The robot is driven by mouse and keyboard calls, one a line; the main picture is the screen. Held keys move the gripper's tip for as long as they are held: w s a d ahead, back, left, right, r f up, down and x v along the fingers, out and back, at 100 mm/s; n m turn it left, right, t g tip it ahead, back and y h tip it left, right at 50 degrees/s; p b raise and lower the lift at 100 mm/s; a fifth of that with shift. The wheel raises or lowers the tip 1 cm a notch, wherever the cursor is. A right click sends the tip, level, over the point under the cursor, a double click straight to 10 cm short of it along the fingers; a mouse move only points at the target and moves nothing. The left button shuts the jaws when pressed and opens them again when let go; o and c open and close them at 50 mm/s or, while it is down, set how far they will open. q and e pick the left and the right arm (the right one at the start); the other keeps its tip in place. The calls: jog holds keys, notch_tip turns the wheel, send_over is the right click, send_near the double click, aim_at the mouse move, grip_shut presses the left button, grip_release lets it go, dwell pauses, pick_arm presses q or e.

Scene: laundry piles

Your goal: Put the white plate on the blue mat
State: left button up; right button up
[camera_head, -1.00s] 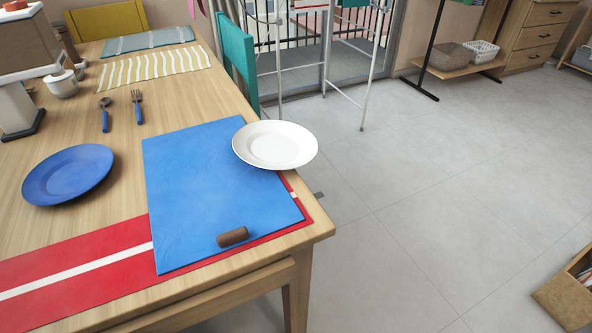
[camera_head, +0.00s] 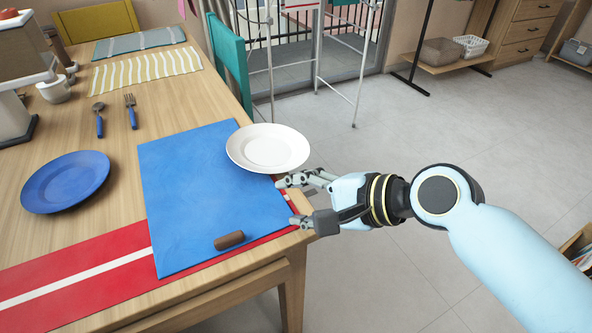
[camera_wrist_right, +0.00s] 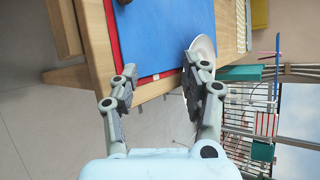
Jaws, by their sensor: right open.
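The white plate (camera_head: 268,148) overlaps the far right corner of the blue mat (camera_head: 195,190) and sticks out past the table's right edge. The plate also shows in the right wrist view (camera_wrist_right: 204,48), partly behind a finger of my right gripper. The blue mat lies on the table at its near right corner; it shows in the right wrist view (camera_wrist_right: 155,35). My right gripper (camera_head: 288,202) is open and empty at the mat's right edge, just nearer than the plate. Its two fingers are spread in the right wrist view (camera_wrist_right: 160,92). My left gripper is not in view.
A brown cylinder (camera_head: 229,240) lies on the mat's near part. A blue plate (camera_head: 65,182), a spoon (camera_head: 98,120) and a fork (camera_head: 130,112) are on the table to the left. A red runner (camera_head: 75,260) passes under the mat. A teal chair (camera_head: 229,65) stands at the table's right side.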

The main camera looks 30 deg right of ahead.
aim_at(247, 165)
jog(key=w+m+t, duration=0.1)
jog(key=m, duration=0.2)
jog(key=w+d+m+t, duration=0.1)
jog(key=w+m, duration=0.3)
jog(key=m, duration=0.1)
jog(key=shift+w+d+r+m+t, duration=0.2)
jog(key=shift+m+t, duration=0.1)
jog(key=shift+t, duration=0.1)
jog(key=shift+f, duration=0.1)
jog(key=b+x, duration=0.2)
jog(key=x, duration=0.8)
jog(key=shift+w+a, duration=0.2)
jog(key=shift+w, duration=0.05)
jog(key=shift+f, duration=0.1)
grip_shut()
